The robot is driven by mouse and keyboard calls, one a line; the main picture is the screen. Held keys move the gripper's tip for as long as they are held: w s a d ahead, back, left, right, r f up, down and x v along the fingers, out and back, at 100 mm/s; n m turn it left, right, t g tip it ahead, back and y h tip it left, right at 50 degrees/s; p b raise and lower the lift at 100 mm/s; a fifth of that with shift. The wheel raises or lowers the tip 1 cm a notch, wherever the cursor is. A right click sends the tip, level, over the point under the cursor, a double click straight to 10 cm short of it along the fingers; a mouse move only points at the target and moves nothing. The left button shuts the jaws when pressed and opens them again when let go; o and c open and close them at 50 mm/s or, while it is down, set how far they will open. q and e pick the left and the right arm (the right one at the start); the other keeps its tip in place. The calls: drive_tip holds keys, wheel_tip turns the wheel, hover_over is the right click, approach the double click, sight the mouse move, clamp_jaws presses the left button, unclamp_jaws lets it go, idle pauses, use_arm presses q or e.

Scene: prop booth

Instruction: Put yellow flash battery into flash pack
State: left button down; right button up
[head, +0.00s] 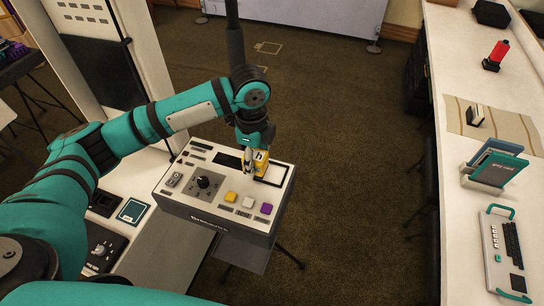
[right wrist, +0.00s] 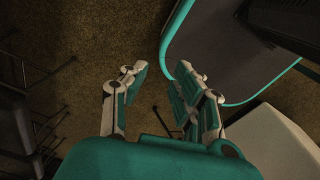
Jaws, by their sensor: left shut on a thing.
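The flash pack (head: 222,221) is a grey-and-white box with a black dial, a row of coloured buttons and dark slots in its top. The yellow flash battery (head: 260,161) is at the pack's far right part, at the slot there. My left gripper (head: 254,160) is shut on the battery from above. I cannot tell how deep the battery sits in the slot. My right gripper (right wrist: 155,95) shows in the right wrist view, open and empty, with carpet behind it; it is not seen in the head view.
A white counter (head: 455,225) runs along the right with a red-topped item (head: 496,55), teal folders (head: 497,163) and a keyboard-like device (head: 506,248). A white table with dark devices (head: 98,243) is at the left. Carpet (head: 340,150) lies open between.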

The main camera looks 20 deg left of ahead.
use_arm(q)
drive_tip(key=w+d, duration=0.2)
drive_tip(key=shift+w+d+p, duration=0.25)
drive_tip(key=shift+d+p, duration=0.05)
drive_tip(key=shift+p, duration=0.1)
drive_tip(key=shift+w+d+f, duration=0.15)
drive_tip(key=shift+w+d, duration=0.1)
drive_tip(key=shift+d, duration=0.05)
drive_tip(key=shift+f, duration=0.15)
wheel_tip(320, 180, down, 2)
drive_tip(key=shift+f+p, duration=0.1)
drive_tip(key=shift+p, duration=0.75)
drive_tip(key=shift+f, duration=0.55)
use_arm(e)
drive_tip(key=r, duration=0.1)
drive_tip(key=w+r, duration=0.1)
drive_tip(key=r, duration=0.1)
drive_tip(key=shift+w+a+r, duration=0.1)
drive_tip(key=shift+w+r, duration=0.05)
drive_tip(key=shift+w, duration=0.2)
drive_tip(key=shift+s, duration=0.1)
use_arm(q)
drive_tip(key=c, duration=0.7)
unclamp_jaws()
drive_tip(key=shift+f, duration=0.15)
use_arm(e)
drive_tip(key=shift+s, duration=0.1)
use_arm(q)
drive_tip(key=shift+o, duration=0.2)
